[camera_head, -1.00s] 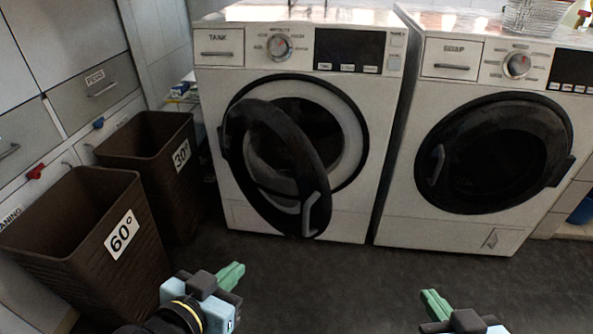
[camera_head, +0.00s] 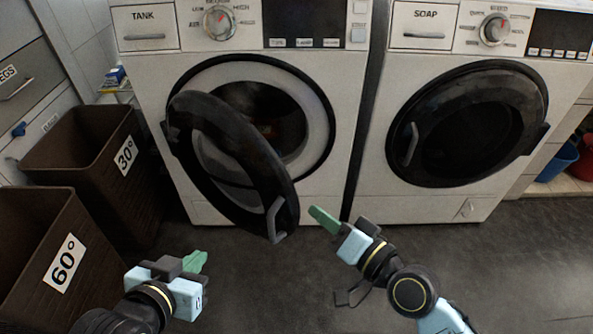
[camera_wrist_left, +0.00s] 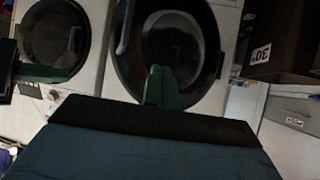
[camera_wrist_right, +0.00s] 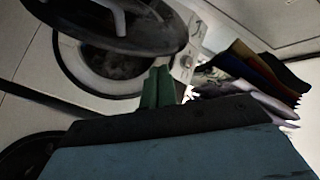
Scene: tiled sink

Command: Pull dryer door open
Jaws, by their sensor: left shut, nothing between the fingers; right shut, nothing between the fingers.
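The left machine, labelled TANK (camera_head: 345,120), has its round dark door (camera_head: 225,150) standing partly open, hinged at its left. The door's grey handle (camera_head: 276,218) is on its right edge, near the floor in the picture. My right gripper (camera_head: 318,214) is shut and empty, just right of the handle and apart from it in the picture. My left gripper (camera_head: 201,262) is shut and empty, below and left of the handle. The open door also shows in the right wrist view (camera_wrist_right: 105,28), beyond the shut fingers (camera_wrist_right: 158,86). The left wrist view shows shut fingers (camera_wrist_left: 160,86) before the machine.
The right machine, labelled SOAP (camera_head: 370,180), has its round door (camera_head: 465,125) shut. Brown bins marked 60° (camera_head: 30,215) and 30° (camera_head: 75,140) stand at the left, close to the open door. Dark floor (camera_head: 480,270) is clear at the lower right.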

